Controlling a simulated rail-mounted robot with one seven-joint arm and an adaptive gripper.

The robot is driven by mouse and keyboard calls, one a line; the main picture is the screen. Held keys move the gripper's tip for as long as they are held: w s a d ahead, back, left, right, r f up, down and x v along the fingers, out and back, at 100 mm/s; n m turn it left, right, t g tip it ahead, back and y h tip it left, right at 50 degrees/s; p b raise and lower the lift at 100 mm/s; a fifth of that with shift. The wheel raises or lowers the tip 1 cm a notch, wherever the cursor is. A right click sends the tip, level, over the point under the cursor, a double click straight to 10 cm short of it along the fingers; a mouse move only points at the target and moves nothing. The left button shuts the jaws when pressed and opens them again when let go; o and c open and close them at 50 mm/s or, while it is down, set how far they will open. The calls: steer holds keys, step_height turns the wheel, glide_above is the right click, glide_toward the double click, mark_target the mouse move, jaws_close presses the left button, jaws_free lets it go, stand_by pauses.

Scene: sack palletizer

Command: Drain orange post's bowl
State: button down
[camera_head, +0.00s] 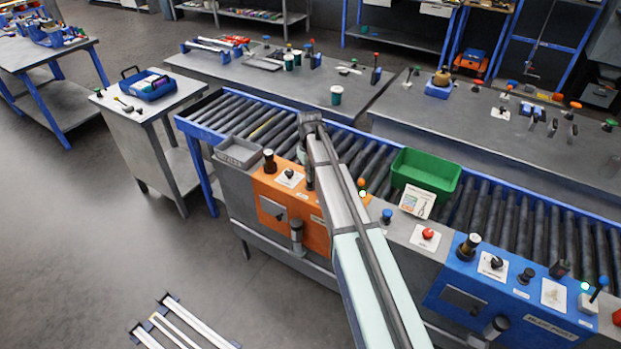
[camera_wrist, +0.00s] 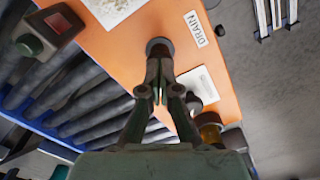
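The orange post (camera_head: 270,195) stands at the front of the roller conveyor, partly covered by my arm; it also fills the wrist view's middle (camera_wrist: 110,45). A white DRAIN label (camera_wrist: 196,29) lies on its top. Beside the label is a dark round button (camera_wrist: 158,46). My gripper (camera_wrist: 159,68) has its fingertips together right at this button; whether they touch or press it I cannot tell. In the head view my gripper (camera_head: 308,178) is mostly hidden by the arm.
A grey tray (camera_head: 238,153) is left. A green bin (camera_head: 425,175) and a blue post (camera_head: 510,295) are right. Conveyor rollers (camera_head: 245,118) run behind.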

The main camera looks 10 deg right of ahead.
stand_by(0.3)
steer(key=shift+r+p, duration=1.9)
steer(key=shift+r, duration=1.6)
steer(key=s+f+m+g+b, duration=0.1)
steer(key=s+f+g, duration=0.1)
steer(key=s+f, duration=1)
steer(key=s+f+m+g+b, duration=0.1)
steer(key=s+f, duration=1.2)
steer(key=s, duration=1.4)
steer(key=s+f+m+g+b, duration=0.1)
steer(key=s+f+g, duration=0.2)
steer(key=s+f, duration=1)
steer(key=s, duration=0.7)
steer(key=shift+s+f+g, duration=0.2)
steer(key=shift+f+g, duration=0.05)
steer(key=shift+g, duration=0.15)
